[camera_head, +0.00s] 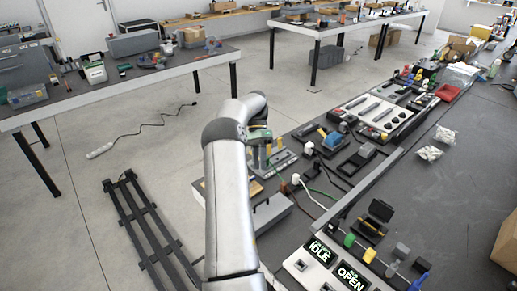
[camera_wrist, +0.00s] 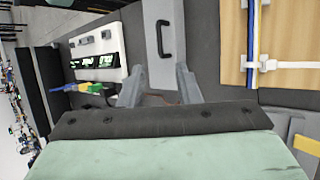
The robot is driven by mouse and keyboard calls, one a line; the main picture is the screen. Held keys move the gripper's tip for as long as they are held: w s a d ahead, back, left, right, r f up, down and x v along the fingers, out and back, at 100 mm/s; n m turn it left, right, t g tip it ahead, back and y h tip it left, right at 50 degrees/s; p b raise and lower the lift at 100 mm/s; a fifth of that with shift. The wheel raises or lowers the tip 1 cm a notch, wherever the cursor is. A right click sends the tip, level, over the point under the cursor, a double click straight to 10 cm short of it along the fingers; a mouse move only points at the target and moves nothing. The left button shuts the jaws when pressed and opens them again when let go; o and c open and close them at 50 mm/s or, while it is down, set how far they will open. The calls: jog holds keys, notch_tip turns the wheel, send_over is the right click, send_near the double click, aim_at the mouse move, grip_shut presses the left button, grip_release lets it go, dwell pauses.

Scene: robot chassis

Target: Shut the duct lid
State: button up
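A grey panel with a black handle, which looks like the duct lid (camera_wrist: 174,18), lies at the top middle of the wrist view. My gripper (camera_wrist: 160,78) is open, with its two grey fingers apart near the panel's lower end and nothing seen between them. I cannot tell whether the fingers touch the panel. A wooden board (camera_wrist: 290,22) with blue, white and yellow cables and white ties is to the right of it. In the head view a grey box-like part (camera_head: 272,211) shows beside my arm, which hides much of that area. A display panel (camera_head: 322,252) there reads IDLE and OPEN.
The white display panel also shows in the wrist view (camera_wrist: 85,48), left of the lid, with blue, green and yellow connectors (camera_wrist: 90,88) below it. A white switch panel (camera_head: 375,112) and several devices line the bench. Black rails (camera_head: 148,235) lie on the floor.

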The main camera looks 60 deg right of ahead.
jog(key=p+v, duration=0.6)
jog(key=p, duration=0.2)
jog(key=shift+a+p, duration=0.1)
jog(key=shift+p, duration=0.3)
jog(key=shift+f, duration=0.1)
